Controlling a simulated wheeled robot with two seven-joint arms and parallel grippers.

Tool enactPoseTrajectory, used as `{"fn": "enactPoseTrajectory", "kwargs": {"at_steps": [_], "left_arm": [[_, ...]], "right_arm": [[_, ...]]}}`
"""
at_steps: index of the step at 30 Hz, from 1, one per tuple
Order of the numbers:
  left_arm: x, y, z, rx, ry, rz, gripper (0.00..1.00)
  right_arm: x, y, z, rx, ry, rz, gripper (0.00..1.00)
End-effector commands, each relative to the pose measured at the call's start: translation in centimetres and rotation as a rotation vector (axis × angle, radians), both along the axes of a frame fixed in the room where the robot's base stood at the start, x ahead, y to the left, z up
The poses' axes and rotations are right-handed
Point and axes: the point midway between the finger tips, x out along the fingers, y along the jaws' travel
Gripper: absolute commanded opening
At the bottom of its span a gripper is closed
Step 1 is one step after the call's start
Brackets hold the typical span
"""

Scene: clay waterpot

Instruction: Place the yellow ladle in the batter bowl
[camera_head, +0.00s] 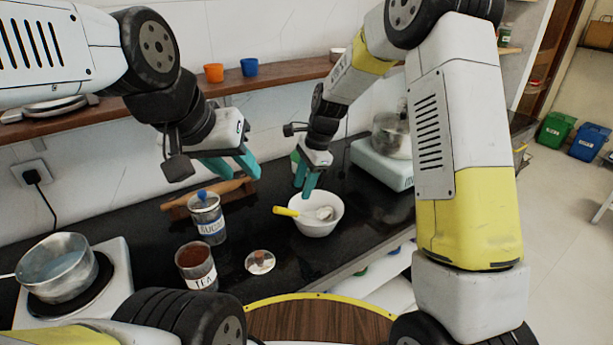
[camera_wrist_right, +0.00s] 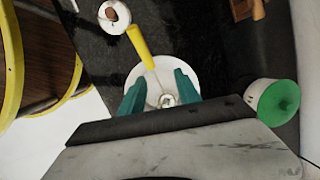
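The yellow ladle (camera_head: 302,212) lies in the white batter bowl (camera_head: 318,228). Its scoop is inside and its yellow handle sticks out over the left rim. In the right wrist view the ladle (camera_wrist_right: 140,45) runs across the bowl (camera_wrist_right: 130,78), its handle beyond the rim. My right gripper (camera_head: 306,181) is over the bowl's back edge, fingers pointing down. In the wrist view its teal fingers (camera_wrist_right: 160,92) are apart, with the ladle's scoop end seen between them, not gripped. My left gripper (camera_head: 232,165) is open and empty, left of the bowl above the counter.
A sugar jar (camera_head: 208,220), a tea jar (camera_head: 196,268) and a loose lid (camera_head: 260,262) stand left of the bowl. A pan (camera_head: 57,268) sits on the left stove. A green-lidded jar (camera_wrist_right: 275,100) is near the bowl.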

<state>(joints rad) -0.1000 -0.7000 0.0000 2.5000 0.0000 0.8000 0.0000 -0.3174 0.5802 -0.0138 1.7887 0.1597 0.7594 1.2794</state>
Motion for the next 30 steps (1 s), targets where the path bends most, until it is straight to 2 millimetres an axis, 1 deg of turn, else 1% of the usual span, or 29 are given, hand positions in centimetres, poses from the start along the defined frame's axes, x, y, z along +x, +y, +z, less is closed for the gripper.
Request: {"fn": "enactPoseTrajectory", "kwargs": {"at_steps": [12,15,22,26,29,30], "left_arm": [[0.0,0.0,0.0,0.0,0.0,0.0,0.36],[0.0,0.0,0.0,0.0,0.0,0.0,0.36],[0.0,0.0,0.0,0.0,0.0,0.0,0.36],[0.0,0.0,0.0,0.0,0.0,0.0,0.36],[0.0,0.0,0.0,0.0,0.0,0.0,0.36],[0.0,0.0,0.0,0.0,0.0,0.0,0.36]], "right_arm": [[0.2,-2.1,8.5,0.001,-0.004,-0.001,0.39],[0.2,-2.6,10.1,0.001,-0.004,-0.002,0.39],[0.0,-3.4,12.3,0.002,-0.01,0.009,0.39],[-1.5,-5.3,14.6,0.007,-0.077,0.081,0.39],[-4.1,-7.8,17.2,0.004,-0.175,0.196,0.39],[-5.4,-8.9,18.2,-0.002,-0.222,0.251,0.39]]}}
